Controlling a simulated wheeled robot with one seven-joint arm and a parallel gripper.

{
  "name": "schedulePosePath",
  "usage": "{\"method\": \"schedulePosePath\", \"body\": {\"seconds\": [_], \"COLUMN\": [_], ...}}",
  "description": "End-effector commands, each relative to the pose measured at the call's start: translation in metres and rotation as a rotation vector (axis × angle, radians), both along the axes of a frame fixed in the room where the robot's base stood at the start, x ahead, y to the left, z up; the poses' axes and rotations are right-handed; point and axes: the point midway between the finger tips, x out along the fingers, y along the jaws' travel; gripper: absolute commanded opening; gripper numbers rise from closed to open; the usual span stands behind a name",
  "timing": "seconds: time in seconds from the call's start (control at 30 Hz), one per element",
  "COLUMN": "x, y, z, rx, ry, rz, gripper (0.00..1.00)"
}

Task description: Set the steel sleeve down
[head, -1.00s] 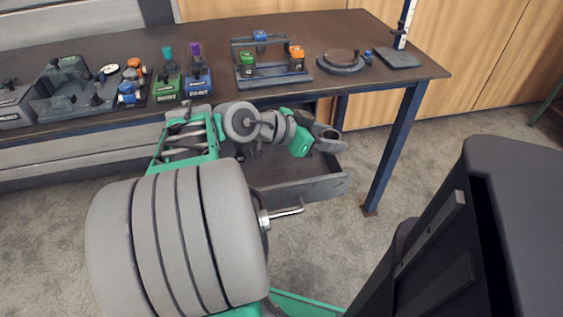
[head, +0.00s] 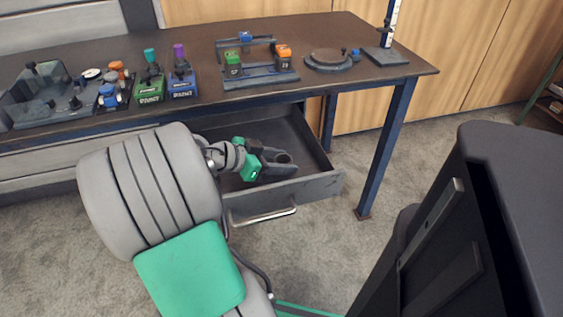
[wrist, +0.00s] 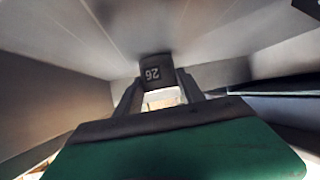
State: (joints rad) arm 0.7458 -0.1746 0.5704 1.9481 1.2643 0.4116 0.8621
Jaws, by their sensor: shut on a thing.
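The steel sleeve (head: 284,158) is a short dark grey ring, seen from above in the head view. In the wrist view the sleeve (wrist: 154,71) shows a white number 26, upside down. My gripper (head: 283,162) is shut on the sleeve, with one finger on each side of it. Both are inside the open drawer (head: 318,186) under the workbench. In the wrist view my gripper (wrist: 158,88) is close among the drawer's grey walls. I cannot tell whether the sleeve touches the drawer floor.
The drawer's front with its bar handle (head: 263,216) stands out over the carpet. The workbench top (head: 205,48) overhangs its back. On the bench are a blue padlock-like block (head: 182,84), a green block (head: 150,91), a frame with colored blocks (head: 258,75) and a round plate (head: 328,61).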

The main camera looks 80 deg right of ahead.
Motion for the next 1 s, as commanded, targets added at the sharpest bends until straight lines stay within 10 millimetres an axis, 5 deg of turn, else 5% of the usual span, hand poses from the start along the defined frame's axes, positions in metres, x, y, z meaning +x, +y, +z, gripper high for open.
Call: {"method": "schedulePosePath", "body": {"seconds": [0.03, 0.07, 0.3, 0.67, 1.0], "x": [0.000, 0.000, 0.000, 0.005, 0.062], "y": [0.000, 0.000, 0.000, 0.004, 0.054], "z": [-0.003, -0.002, -0.002, 0.007, 0.051], "rx": [0.000, 0.000, 0.001, 0.001, 0.001], "ry": [0.000, 0.000, 0.001, 0.001, 0.001], "rz": [0.000, 0.000, 0.000, 0.003, 0.007], "gripper": [0.00, 0.48, 0.67, 0.67, 0.67]}}
